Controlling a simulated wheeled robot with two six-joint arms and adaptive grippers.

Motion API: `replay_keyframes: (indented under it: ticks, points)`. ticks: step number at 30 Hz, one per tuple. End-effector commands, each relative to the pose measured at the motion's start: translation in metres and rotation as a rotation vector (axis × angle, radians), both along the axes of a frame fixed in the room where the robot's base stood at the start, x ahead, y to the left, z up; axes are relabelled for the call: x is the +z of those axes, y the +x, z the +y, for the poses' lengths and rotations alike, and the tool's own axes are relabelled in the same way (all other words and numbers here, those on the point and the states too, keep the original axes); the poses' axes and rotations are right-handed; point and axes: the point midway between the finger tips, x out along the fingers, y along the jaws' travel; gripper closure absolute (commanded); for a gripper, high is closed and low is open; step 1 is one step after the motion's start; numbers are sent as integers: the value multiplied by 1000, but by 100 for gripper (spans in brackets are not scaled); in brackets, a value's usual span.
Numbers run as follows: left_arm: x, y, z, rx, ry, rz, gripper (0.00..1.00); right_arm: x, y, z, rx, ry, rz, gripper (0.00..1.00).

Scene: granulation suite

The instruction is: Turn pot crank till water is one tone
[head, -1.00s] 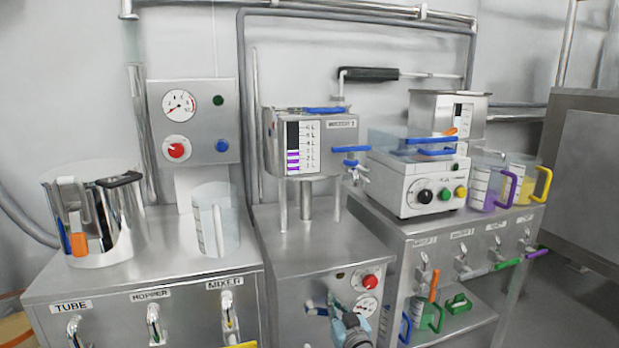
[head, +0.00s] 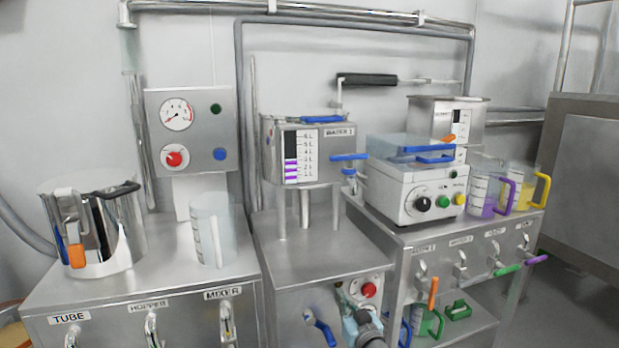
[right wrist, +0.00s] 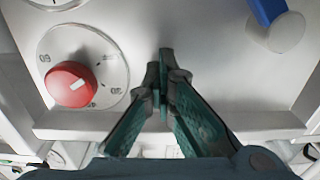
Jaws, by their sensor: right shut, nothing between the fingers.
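The steel pot (head: 304,138) stands on legs on the middle cabinet. A gauge (head: 299,157) on its front shows black above and purple and white stripes below; the water inside is hidden. A crank with a black grip (head: 367,79) rises above and behind the pot, with no gripper on it. My right gripper (head: 347,300) is low, in front of the middle cabinet and well below the pot. In the right wrist view, the right gripper (right wrist: 164,60) is shut and empty, between a red knob (right wrist: 73,84) and a blue handle (right wrist: 269,14). My left gripper is out of view.
The red knob (head: 369,290) and blue handle (head: 321,329) are on the middle cabinet's front. A white machine (head: 418,185) stands right of the pot, with jugs (head: 484,193) beyond. A steel vessel (head: 103,235) and clear jug (head: 211,231) stand on the left cabinet.

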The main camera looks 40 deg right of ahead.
Motion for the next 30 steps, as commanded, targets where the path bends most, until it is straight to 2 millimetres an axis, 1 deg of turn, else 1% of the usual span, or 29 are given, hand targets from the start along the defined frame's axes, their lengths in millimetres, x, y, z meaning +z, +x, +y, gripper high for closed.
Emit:
replay_keyframes:
  ticks: [2,8,15,19,27,30]
  points:
    - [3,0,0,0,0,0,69,3,-1,-2,0,0,1,100]
    - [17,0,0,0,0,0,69,21,-4,-12,0,-1,1,100]
    - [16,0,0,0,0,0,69,21,-5,-13,0,1,1,100]
    - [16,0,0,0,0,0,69,21,-5,-13,0,1,1,79]
    - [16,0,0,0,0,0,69,21,-5,-13,0,1,1,78]
    - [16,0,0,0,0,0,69,21,-9,-12,1,1,-3,78]
